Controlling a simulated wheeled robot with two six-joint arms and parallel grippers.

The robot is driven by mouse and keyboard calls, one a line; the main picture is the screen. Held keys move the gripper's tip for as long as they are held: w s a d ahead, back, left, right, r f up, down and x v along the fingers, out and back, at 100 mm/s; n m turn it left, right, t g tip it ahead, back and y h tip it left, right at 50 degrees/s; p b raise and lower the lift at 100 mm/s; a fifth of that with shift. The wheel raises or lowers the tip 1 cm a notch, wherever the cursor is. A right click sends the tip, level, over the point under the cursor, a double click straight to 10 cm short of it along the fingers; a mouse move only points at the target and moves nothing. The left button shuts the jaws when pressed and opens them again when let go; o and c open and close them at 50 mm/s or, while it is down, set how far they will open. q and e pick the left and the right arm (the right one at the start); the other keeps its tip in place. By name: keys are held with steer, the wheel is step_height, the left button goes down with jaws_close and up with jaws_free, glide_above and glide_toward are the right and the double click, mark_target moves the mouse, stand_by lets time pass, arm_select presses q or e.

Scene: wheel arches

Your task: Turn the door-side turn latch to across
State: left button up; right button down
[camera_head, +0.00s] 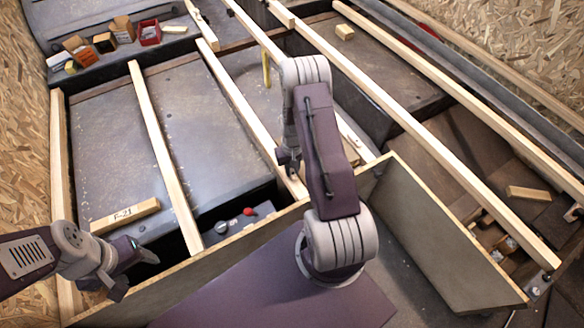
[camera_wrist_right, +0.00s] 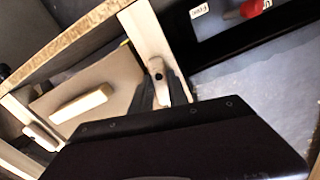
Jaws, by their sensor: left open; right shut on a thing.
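In the right wrist view a small pale turn latch (camera_wrist_right: 157,69) with a dark pivot sits on a light wooden batten (camera_wrist_right: 143,30). Its visible length runs roughly along the batten. The dark fingers of my right gripper (camera_wrist_right: 162,94) are on either side of its lower part, shut on it. In the head view my right gripper (camera_head: 289,163) points down at the batten's near end, and I cannot make out the latch there. My left gripper (camera_head: 141,256) is open and empty at the lower left, near the front board.
Several pale battens (camera_head: 161,150) cross the grey floor panels. A loose block marked F-21 (camera_head: 125,215) lies at left. A red knob (camera_head: 250,211) sits behind the front board's edge (camera_head: 220,251). Small boxes (camera_head: 122,29) stand at the back left. An upright panel (camera_head: 440,235) is at right.

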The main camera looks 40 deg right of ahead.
steer(key=m+p, duration=0.1)
steer(key=m, duration=0.2)
steer(key=shift+s+d+r+m+p, duration=0.1)
steer(key=shift+m+p, duration=0.2)
steer(key=shift+p, duration=0.1)
steer(key=m+p, duration=0.1)
steer(key=m, duration=0.2)
steer(key=shift+s+d+m, duration=0.1)
steer(key=shift+m, duration=0.2)
steer(key=m+p, duration=0.2)
steer(key=m, duration=0.2)
steer(key=shift+s+d+m, duration=0.1)
steer(key=shift+m, duration=0.2)
steer(key=shift+s+m+p, duration=0.15)
steer(key=shift+m+p, duration=0.2)
steer(key=shift+m, duration=1.35)
steer(key=c, duration=1.3)
jaws_free()
